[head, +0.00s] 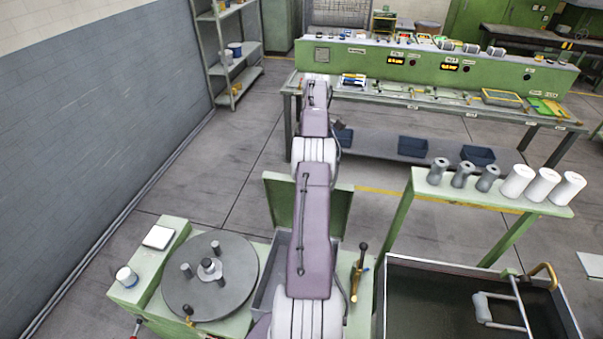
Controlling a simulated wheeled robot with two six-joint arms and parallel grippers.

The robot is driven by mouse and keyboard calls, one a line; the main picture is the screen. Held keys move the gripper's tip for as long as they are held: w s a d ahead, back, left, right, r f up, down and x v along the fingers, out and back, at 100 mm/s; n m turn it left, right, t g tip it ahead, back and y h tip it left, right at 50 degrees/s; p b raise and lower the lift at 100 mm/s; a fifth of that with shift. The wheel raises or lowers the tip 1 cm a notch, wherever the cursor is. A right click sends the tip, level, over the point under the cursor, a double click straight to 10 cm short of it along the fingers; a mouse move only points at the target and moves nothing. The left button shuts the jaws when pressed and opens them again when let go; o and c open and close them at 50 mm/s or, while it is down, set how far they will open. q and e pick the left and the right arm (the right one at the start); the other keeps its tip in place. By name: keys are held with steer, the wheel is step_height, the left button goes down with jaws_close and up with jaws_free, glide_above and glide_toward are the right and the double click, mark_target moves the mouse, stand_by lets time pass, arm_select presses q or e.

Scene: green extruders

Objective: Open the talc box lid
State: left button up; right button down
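The talc box (268,272) looks like the grey open-topped bin at the lower middle, set into a green stand. A green panel, which looks like its lid (282,203), stands raised at the box's far edge. One of my arms crosses over the box and lid and hides their middle and much of the box's inside. This arm rises from the bottom centre, seemingly my left one. Its far end (316,82) shows small before the back bench, and its fingers cannot be made out. My other gripper is out of view.
A round grey turntable (210,278) with pegs stands left of the box. A brass-coloured lever (357,271) stands to its right. A dark open tank (450,300) and a green stand with grey and white rolls (516,184) lie further right. Floor is clear behind the lid.

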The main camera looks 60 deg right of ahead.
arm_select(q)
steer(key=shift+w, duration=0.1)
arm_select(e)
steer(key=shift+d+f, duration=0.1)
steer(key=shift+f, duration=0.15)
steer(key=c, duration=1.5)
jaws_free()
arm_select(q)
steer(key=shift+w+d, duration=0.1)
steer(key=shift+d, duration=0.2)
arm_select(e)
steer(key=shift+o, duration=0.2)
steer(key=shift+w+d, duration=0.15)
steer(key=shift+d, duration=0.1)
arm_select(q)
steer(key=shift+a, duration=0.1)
